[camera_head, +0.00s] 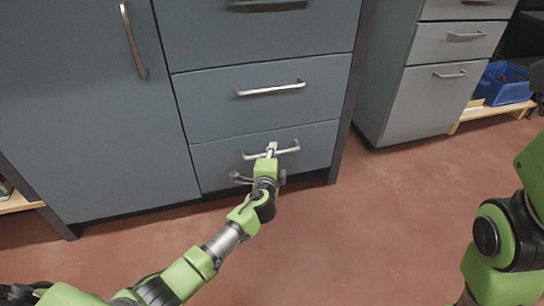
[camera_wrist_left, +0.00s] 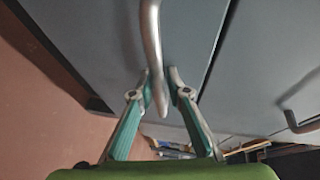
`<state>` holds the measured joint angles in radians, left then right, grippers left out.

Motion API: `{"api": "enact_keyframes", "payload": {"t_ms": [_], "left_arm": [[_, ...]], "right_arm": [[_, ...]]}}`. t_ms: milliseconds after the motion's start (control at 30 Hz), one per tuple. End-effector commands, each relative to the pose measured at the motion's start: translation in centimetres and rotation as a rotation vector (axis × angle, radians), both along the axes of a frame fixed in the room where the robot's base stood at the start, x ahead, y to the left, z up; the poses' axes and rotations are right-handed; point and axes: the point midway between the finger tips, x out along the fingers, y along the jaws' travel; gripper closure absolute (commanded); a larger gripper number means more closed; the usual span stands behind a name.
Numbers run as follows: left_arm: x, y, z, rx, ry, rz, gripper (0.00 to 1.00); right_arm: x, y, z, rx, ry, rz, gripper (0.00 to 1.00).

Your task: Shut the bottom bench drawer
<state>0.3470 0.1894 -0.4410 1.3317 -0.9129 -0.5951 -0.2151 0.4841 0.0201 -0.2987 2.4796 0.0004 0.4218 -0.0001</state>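The bottom bench drawer (camera_head: 228,161) is the lowest grey-blue drawer front in the cabinet. Its front looks flush or nearly flush with the drawer above; a small gap cannot be ruled out. Its silver bar handle (camera_head: 288,150) also shows in the left wrist view (camera_wrist_left: 151,35). My left gripper (camera_head: 271,150) is at the handle, in front of the drawer. In the left wrist view its fingers (camera_wrist_left: 159,78) stand apart, one on each side of the bar; whether they touch it is unclear. My right arm is at the right edge, its gripper out of view.
The middle drawer (camera_head: 320,95) with its own handle (camera_head: 270,89) is above and looks shut. A cabinet door (camera_head: 80,120) is to the left. A second grey drawer cabinet (camera_head: 430,105) and a blue bin (camera_head: 505,90) stand at right. The reddish floor (camera_head: 370,230) in front is clear.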

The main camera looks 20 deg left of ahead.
Motion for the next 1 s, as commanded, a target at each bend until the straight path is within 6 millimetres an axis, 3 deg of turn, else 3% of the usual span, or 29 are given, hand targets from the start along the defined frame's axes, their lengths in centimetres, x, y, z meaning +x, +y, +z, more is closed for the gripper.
{"api": "enact_keyframes", "payload": {"t_ms": [167, 633, 800, 1000], "left_arm": [[-1.6, -0.3, 0.2, -0.001, 0.0, -0.001, 0.84], [-10.0, -2.0, 1.8, 0.0, 0.001, 0.0, 0.84], [-11.3, -2.2, 2.2, 0.0, -0.002, 0.0, 0.84], [-11.6, -2.3, 2.3, 0.001, -0.001, 0.001, 0.84]], "right_arm": [[0.0, 0.0, 0.0, -0.001, 0.0, 0.0, 1.0], [-0.1, 0.0, 0.0, -0.001, -0.002, 0.001, 1.0], [-0.1, 0.0, 0.0, -0.001, -0.002, 0.001, 1.0], [-0.1, 0.0, 0.0, -0.001, -0.002, 0.001, 1.0]]}}
